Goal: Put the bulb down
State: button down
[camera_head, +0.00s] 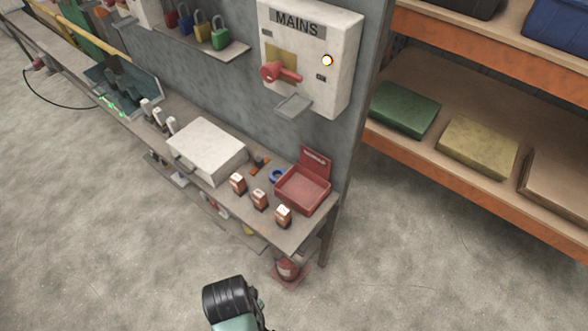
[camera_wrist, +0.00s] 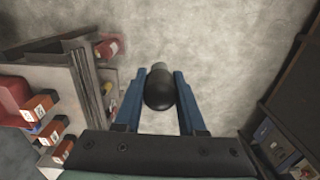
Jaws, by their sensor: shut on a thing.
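The bulb (camera_wrist: 160,89) is a dark, rounded piece with a lighter grey end, seen in the wrist view between the two blue fingers. My gripper (camera_wrist: 161,88) is shut on it, and bare concrete floor shows beyond. In the head view my arm's dark end (camera_head: 232,300) shows at the bottom edge, in front of the bench; the fingers and the bulb are hidden there. A red open bin (camera_head: 303,196) stands at the bench's near right end. It shows in part at the left edge of the wrist view (camera_wrist: 14,95).
The narrow bench (camera_head: 215,194) carries small orange-and-white boxes (camera_head: 259,199), a blue tape roll (camera_head: 277,175) and a white case (camera_head: 207,150). A mains box (camera_head: 309,55) hangs above. A red object (camera_head: 287,269) sits low under the bench end. Orange shelving (camera_head: 480,195) stands at right. Open floor lies in front.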

jog(key=w+d+r+m, duration=0.2)
jog(key=w+d+r, duration=0.3)
jog(key=w, duration=0.4)
jog(key=w+d+r+m, duration=0.3)
jog(key=w+d+r, duration=0.15)
jog(key=w, duration=0.35)
jog(key=w+r+m+b, duration=0.2)
jog(key=w+r+m, duration=0.3)
jog(key=r, duration=0.5)
jog(key=s+f, duration=1.3)
jog(key=shift+s+f, duration=0.2)
jog(key=shift+f, duration=0.1)
jog(key=shift+a, duration=0.15)
